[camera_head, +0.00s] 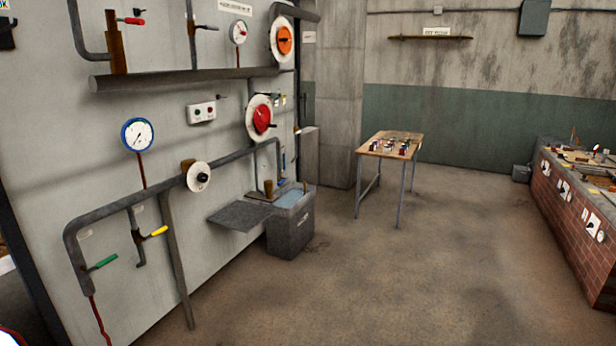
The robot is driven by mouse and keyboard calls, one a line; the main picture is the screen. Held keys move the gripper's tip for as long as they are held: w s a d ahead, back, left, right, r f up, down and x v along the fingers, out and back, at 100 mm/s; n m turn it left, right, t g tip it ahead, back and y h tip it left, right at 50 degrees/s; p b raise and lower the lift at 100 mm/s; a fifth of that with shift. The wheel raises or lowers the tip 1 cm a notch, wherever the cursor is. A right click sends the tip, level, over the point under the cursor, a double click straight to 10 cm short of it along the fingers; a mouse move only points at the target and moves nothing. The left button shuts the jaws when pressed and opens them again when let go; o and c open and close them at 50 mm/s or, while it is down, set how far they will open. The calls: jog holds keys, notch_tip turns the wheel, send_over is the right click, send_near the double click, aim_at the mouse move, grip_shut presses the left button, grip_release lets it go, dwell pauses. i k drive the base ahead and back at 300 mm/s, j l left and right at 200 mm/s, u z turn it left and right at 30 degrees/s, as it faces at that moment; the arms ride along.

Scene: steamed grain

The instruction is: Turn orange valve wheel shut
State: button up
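The orange valve wheel (284,40) is mounted high on the grey panel wall at the upper middle of the view. It is a round orange disc on a white round plate, with a dark handle across its front. Whether it is open or shut cannot be told from here. Below it is a similar red wheel (262,119) on a white plate. My gripper is not in view.
Pipes, gauges and coloured levers cover the left wall. A grey bin (291,232) with a flat shelf (243,214) juts out below. A small wooden table (372,152) stands behind it. A brick counter (572,225) is at right. The middle floor is clear.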

aim_at(284, 40)
jog(key=i, duration=3.85)
jog(key=i+u, duration=0.15)
jog(key=i, duration=0.35)
jog(key=i+l+u, duration=0.15)
jog(key=i, duration=0.35)
jog(key=i+l+u, duration=0.1)
jog(key=i, duration=0.4)
jog(key=l, duration=0.05)
